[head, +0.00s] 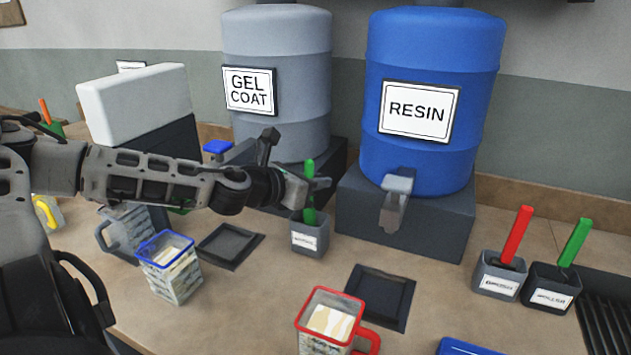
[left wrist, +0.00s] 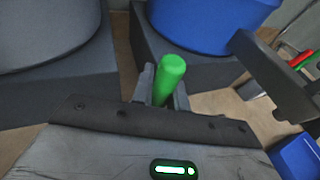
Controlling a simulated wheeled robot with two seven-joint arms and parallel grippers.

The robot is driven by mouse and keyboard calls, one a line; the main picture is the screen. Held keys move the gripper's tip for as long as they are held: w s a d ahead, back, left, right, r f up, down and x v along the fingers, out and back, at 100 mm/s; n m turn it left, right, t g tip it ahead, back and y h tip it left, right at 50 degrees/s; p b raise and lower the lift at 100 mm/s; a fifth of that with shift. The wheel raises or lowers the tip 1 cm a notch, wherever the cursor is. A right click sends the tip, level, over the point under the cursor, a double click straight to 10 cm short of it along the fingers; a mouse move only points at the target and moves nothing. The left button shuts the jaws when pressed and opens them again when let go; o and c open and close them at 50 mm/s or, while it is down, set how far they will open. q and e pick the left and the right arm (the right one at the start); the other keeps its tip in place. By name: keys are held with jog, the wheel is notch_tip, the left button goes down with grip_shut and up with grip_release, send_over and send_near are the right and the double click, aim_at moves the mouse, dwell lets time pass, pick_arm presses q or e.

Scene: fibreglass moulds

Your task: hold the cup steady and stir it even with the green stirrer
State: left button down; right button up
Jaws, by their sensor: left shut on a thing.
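My left gripper (head: 311,190) is shut on a green stirrer (head: 309,170), which stands upright in a small grey labelled holder (head: 310,238) in front of the drums. In the left wrist view the green stirrer (left wrist: 168,80) rises between my left gripper's fingers (left wrist: 163,88). A clear cup with a red rim and handle (head: 331,322) stands at the front, holding pale cream contents with uneven streaks. A clear cup with a blue rim (head: 168,266) stands further left, also with pale contents. My right gripper is not in view.
A grey GEL COAT drum (head: 285,130) and a blue RESIN drum (head: 425,155) with a tap (head: 396,200) stand behind. A red stirrer (head: 517,235) and another green stirrer (head: 575,242) stand in holders at right. Two dark square pads (head: 228,243) (head: 380,297) lie on the bench.

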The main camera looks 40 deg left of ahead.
aim_at(305, 165)
pick_arm(q)
jog(key=shift+r+p, duration=1.2)
jog(key=shift+r, duration=2.85)
